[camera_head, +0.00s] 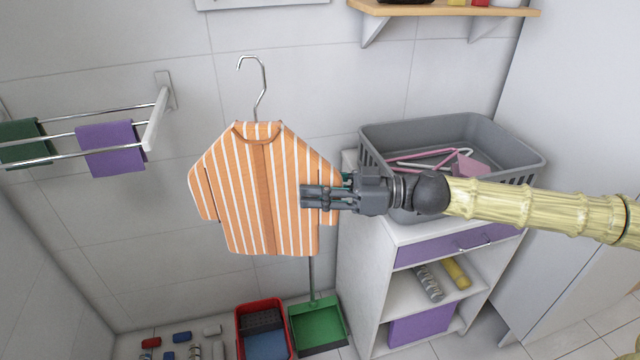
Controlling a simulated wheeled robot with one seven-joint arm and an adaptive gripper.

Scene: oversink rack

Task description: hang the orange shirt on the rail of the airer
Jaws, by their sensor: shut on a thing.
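The orange shirt (245,190) with white stripes hangs upright on a hanger whose metal hook (260,80) rises above its collar. My gripper (312,196) reaches in from the right and is shut on the shirt's right side, below the shoulder. The fingers cover part of the cloth and sleeve there. The airer (153,125) is on the wall at the left, with several metal rails running to the left edge. The hook is free in the air, to the right of the rails and apart from them.
A purple cloth (112,147) and a green cloth (24,142) hang on the airer. A grey basket (520,158) with hangers stands on a white cabinet (365,285) at right. A wooden shelf (435,9) is above. A green dustpan (318,325) and red bin (242,338) are on the floor.

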